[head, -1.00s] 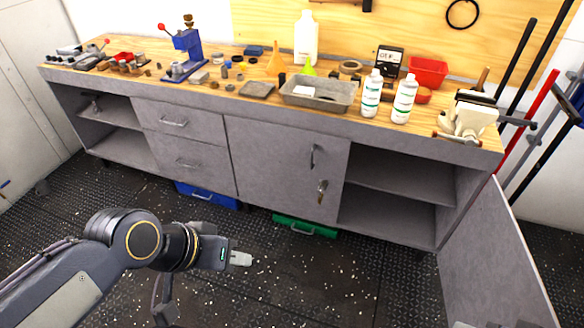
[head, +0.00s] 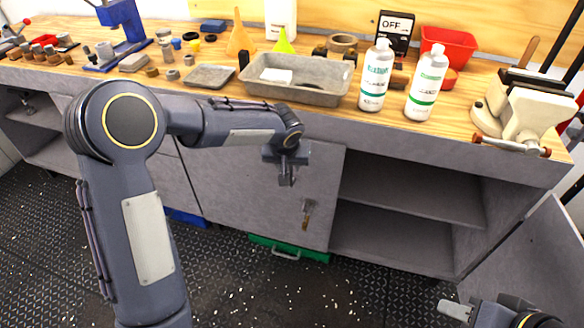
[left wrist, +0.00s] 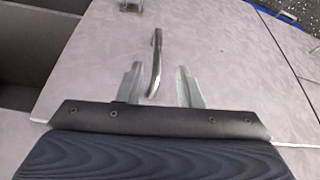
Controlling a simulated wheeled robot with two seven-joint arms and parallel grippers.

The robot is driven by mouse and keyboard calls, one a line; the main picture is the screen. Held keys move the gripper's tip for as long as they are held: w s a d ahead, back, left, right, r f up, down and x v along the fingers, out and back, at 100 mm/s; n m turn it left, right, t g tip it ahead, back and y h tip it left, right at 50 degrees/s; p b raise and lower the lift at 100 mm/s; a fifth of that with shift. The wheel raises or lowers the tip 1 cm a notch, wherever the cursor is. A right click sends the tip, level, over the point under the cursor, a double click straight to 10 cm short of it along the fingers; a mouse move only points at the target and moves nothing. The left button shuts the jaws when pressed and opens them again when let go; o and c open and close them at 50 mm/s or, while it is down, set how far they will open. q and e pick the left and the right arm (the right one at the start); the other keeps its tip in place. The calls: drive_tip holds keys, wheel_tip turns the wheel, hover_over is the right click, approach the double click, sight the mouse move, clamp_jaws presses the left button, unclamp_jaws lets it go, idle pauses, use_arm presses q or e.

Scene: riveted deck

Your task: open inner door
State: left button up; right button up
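The inner door (head: 255,200) is the grey middle cabinet door, and it looks shut. Its upright bar handle (left wrist: 155,62) shows in the left wrist view, while my left gripper hides it in the head view. My left gripper (head: 287,180) is in front of the door's upper right part. In the left wrist view its two fingers (left wrist: 158,78) are apart, with the handle between them in the picture; I see no contact. A key in a lock (head: 307,213) sits lower on the door. My right gripper (head: 452,310) is at the lower right, mostly cut off.
Open shelves (head: 400,215) lie right of the door, and an outer door (head: 530,250) stands swung open at far right. Bottles (head: 376,75), a tray (head: 298,82) and a vise (head: 520,110) stand on the bench top. A green case (head: 288,250) lies under the cabinet.

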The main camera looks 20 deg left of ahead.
sight(291, 175)
use_arm(q)
drive_tip(key=shift+w+d+f, duration=0.15)
drive_tip(key=shift+w+f, duration=0.3)
drive_tip(key=shift+f, duration=0.1)
drive_tip(key=shift+w+f, duration=0.2)
drive_tip(key=shift+f, duration=0.05)
drive_tip(key=b+x, duration=0.1)
drive_tip(key=x, duration=0.5)
drive_tip(key=shift+w+f, duration=0.1)
drive_tip(key=shift+f, duration=0.25)
clamp_jaws()
